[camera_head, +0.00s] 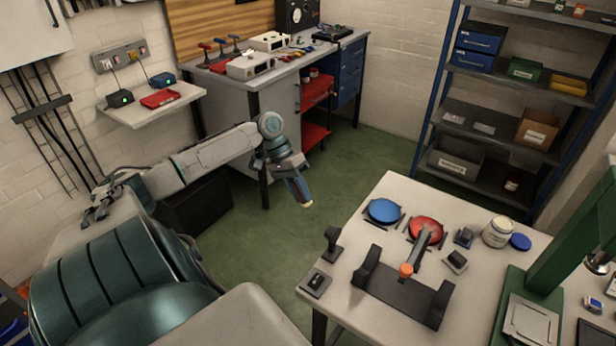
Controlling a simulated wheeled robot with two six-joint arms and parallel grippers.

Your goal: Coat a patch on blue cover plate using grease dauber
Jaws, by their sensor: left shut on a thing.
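The blue cover plate (384,210) lies flat on the light worktable, left of a similar red plate (426,228). My left gripper (296,182) is shut on a slim dark tool with a pale tan tip, which looks like the grease dauber (303,194). It points down over the green floor, left of the table and apart from the blue plate. A white labelled jar (497,232) stands at the table's right; its contents cannot be told. A blue lid (520,242) lies beside it. My right gripper is not in view.
A grey cylinder with an orange end (406,270) rests on a black cradle (400,296) in front of the plates. Small dark blocks (456,260) lie near it. A green press (560,250) stands at right. Floor between bench (250,84) and table is clear.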

